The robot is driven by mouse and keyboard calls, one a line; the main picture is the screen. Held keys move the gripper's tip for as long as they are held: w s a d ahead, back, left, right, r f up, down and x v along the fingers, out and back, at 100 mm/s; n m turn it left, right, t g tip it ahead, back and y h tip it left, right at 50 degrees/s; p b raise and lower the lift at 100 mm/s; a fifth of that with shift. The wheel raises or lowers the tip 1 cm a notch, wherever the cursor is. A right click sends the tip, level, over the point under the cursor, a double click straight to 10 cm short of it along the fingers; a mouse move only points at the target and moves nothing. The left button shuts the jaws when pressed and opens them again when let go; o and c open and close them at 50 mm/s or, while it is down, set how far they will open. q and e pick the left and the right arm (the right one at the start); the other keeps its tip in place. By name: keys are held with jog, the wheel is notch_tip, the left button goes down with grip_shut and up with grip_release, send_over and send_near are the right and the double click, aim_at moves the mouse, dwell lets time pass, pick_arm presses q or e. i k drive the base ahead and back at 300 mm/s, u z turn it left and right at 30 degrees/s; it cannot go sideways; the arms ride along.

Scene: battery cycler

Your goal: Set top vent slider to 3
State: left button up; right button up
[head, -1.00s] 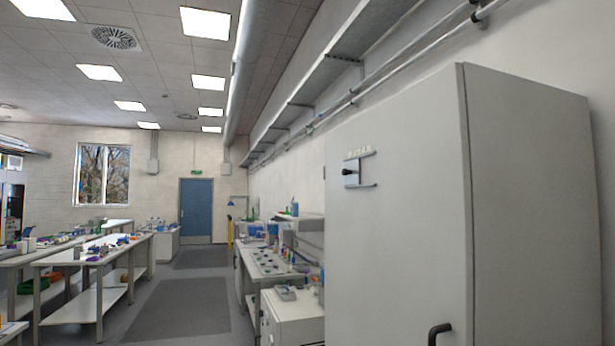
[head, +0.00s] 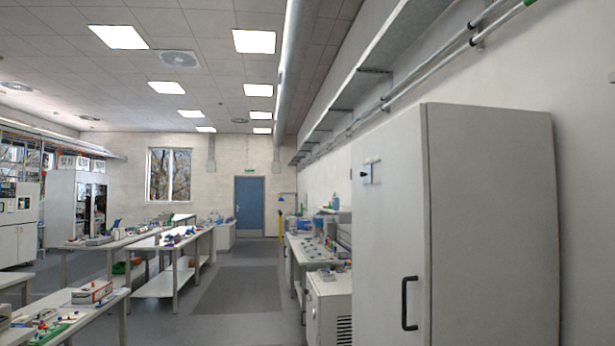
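The top vent slider (head: 365,174) is a small dark knob on a light plate, high on the front of a tall grey cabinet (head: 389,245). It is seen at a steep angle. Its scale marks are too small to read, so I cannot tell its setting. A black vertical handle (head: 405,303) sits lower on the same front. Neither of my grippers shows in the head view.
The cabinet's side (head: 490,220) fills the right. A low white unit (head: 330,308) and a cluttered bench (head: 305,255) stand along the right wall. Benches (head: 100,310) with small items stand at the left. The grey floor aisle (head: 240,290) between them is clear.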

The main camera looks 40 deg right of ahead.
aim_at(366, 173)
jog(key=z, duration=0.15)
jog(key=i, duration=1)
jog(key=z, duration=0.55)
jog(key=i, duration=1.75)
jog(key=z, duration=1.85)
jog(key=i, duration=0.9)
jog(key=z, duration=0.95)
